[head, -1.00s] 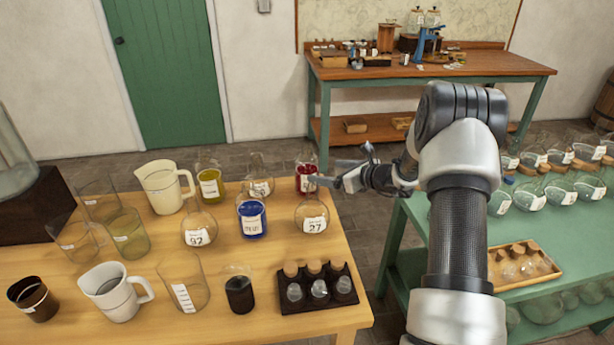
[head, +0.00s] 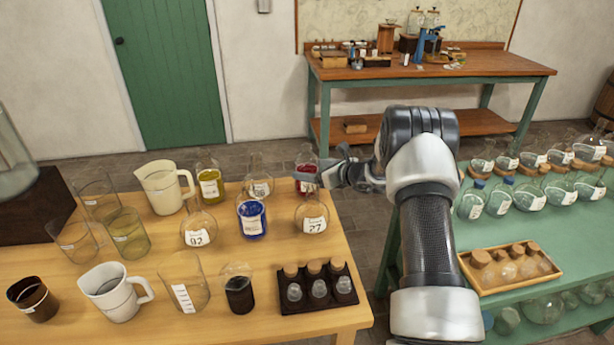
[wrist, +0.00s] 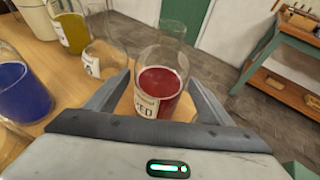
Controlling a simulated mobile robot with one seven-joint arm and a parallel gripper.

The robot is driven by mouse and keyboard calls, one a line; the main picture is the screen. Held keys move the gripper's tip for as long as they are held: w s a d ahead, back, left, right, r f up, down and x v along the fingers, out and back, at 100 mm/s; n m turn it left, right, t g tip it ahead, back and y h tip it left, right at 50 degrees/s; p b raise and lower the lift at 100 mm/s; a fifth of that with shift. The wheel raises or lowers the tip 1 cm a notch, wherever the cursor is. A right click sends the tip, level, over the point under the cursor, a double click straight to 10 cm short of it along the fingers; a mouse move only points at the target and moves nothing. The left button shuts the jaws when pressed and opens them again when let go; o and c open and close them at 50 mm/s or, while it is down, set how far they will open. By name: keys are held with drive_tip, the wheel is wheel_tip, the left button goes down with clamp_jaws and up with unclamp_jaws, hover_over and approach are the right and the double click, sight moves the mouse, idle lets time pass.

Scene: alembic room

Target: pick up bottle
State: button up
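A clear glass bottle with red liquid (head: 306,168) and a white label stands upright at the back right of the wooden table. In the wrist view the red bottle (wrist: 160,88) shows between the two fingers of my gripper (wrist: 155,100), with "RED" readable on its label. The fingers are open, one on each side, with gaps to the glass; I cannot tell if either touches. In the head view my gripper (head: 318,177) overlaps the bottle's lower part and hides some of it.
Close by stand a blue-filled bottle (head: 252,219), a clear flask marked 27 (head: 312,215), another clear flask (head: 260,186) and a yellow-filled bottle (head: 209,182). A dark rack (head: 318,302) sits at the front right. A green table (head: 520,215) with several flasks stands to the right.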

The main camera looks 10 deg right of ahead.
drive_tip(key=c, duration=1.4)
drive_tip(key=shift+r, duration=0.15)
drive_tip(key=shift+c, duration=0.2)
drive_tip(key=shift+w+r, duration=0.1)
drive_tip(key=shift+r, duration=0.05)
drive_tip(key=shift+r+p, duration=0.5)
drive_tip(key=shift+r, duration=4.3)
